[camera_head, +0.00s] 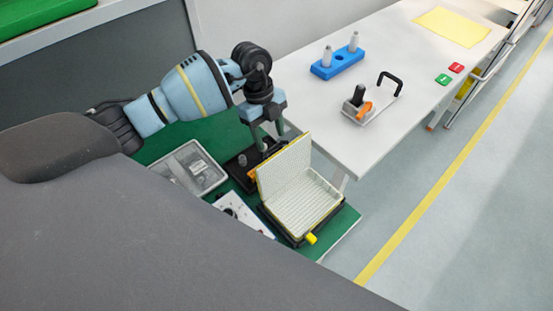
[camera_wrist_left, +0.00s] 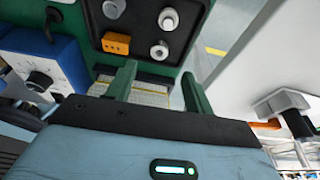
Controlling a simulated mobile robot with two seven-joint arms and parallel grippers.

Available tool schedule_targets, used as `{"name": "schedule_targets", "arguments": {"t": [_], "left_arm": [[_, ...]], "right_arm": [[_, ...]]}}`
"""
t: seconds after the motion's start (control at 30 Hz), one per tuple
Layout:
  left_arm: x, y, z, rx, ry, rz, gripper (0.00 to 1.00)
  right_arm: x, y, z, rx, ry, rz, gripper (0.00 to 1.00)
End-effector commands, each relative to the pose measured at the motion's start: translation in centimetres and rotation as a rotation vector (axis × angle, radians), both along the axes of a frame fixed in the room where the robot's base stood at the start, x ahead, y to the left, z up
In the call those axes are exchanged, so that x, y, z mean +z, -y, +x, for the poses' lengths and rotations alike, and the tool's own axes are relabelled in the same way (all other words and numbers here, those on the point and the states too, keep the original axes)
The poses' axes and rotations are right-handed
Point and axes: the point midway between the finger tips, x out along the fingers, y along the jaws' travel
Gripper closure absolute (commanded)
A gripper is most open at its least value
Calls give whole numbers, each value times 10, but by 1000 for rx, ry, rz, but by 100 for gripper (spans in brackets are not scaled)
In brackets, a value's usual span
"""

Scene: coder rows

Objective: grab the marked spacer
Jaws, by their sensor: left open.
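I cannot tell which piece is the marked spacer; no mark is clear on any of them. Several light grey round pieces (camera_wrist_left: 159,51) sit on a black fixture (camera_wrist_left: 140,38) beside an orange block (camera_wrist_left: 116,43) in the left wrist view. In the head view that fixture (camera_head: 236,174) lies on the green bench, partly hidden, with a small grey post (camera_head: 242,160) on it. My left gripper (camera_head: 269,139) is above the fixture's far side. Its green fingers are apart with nothing held between them in the left wrist view (camera_wrist_left: 159,75). My right gripper is not in view.
An open case with a ribbed white inside (camera_head: 300,190) stands right of the fixture, its lid raised close to my gripper. A clear-lidded box (camera_head: 190,168) lies left. The white table (camera_head: 350,146) holds a blue block (camera_head: 338,63) with grey posts and a clamp (camera_head: 362,105).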

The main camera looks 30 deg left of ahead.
Motion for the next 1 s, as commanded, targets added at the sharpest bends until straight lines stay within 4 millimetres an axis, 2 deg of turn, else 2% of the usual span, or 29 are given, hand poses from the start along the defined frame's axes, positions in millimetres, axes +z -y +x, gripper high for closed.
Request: {"name": "schedule_targets", "arguments": {"t": [0.1,0.43,0.73,1.0], "left_arm": [[-14,3,-2,-1,-5,0,48],[-26,7,-3,-1,-3,-1,48],[-64,18,-8,-2,-4,-2,48],[-67,18,-8,-1,-1,-1,48]], "right_arm": [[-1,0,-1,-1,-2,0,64],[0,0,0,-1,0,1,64],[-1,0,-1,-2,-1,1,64],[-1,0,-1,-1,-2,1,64]]}}
